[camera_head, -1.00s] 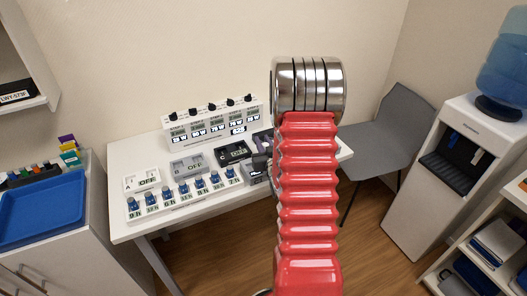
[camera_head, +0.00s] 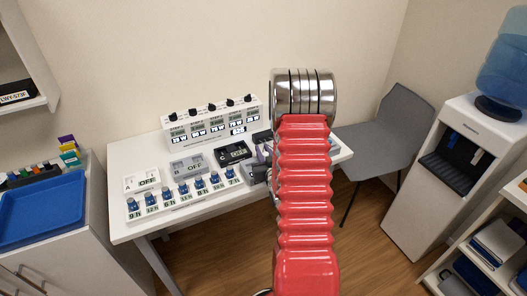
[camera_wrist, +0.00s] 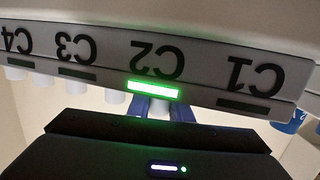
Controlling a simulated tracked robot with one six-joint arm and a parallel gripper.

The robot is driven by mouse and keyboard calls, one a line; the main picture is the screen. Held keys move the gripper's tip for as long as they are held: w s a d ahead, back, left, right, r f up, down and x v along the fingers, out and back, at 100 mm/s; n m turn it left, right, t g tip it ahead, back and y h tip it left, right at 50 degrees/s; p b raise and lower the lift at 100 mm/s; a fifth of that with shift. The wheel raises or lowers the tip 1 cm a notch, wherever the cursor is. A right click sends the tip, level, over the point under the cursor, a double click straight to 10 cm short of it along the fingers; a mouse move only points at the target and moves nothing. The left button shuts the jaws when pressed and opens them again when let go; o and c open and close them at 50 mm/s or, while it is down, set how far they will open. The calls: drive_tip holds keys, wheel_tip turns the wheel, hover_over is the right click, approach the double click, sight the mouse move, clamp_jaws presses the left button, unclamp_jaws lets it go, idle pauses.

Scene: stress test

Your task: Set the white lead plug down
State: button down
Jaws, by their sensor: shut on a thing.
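In the wrist view, my gripper (camera_wrist: 160,108) shows as blue fingers beyond its dark body, closed around a small pale piece that looks like the white lead plug (camera_wrist: 160,106). The plug's far end is hidden. A grey strip (camera_wrist: 205,98) with upside-down labels C1 to C4 crosses just in front of the fingers. The lamp under C2 (camera_wrist: 153,89) glows green; the other lamps are dark. Several white plug-like ends hang below the strip, one of them left of the fingers (camera_wrist: 115,97). In the head view my red arm hides the fingers and the plug.
The white table (camera_head: 128,232) carries a panel with several knobs (camera_head: 213,119), a row of blue-topped units (camera_head: 184,196), box B (camera_head: 189,166) and box C (camera_head: 233,153). A grey chair (camera_head: 385,130) and a water cooler (camera_head: 440,170) stand right. A blue tray (camera_head: 40,212) is left.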

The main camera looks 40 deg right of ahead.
drive_tip(key=c, duration=1.6)
unclamp_jaws()
drive_tip(key=shift+f, duration=0.1)
drive_tip(key=v, duration=1.2)
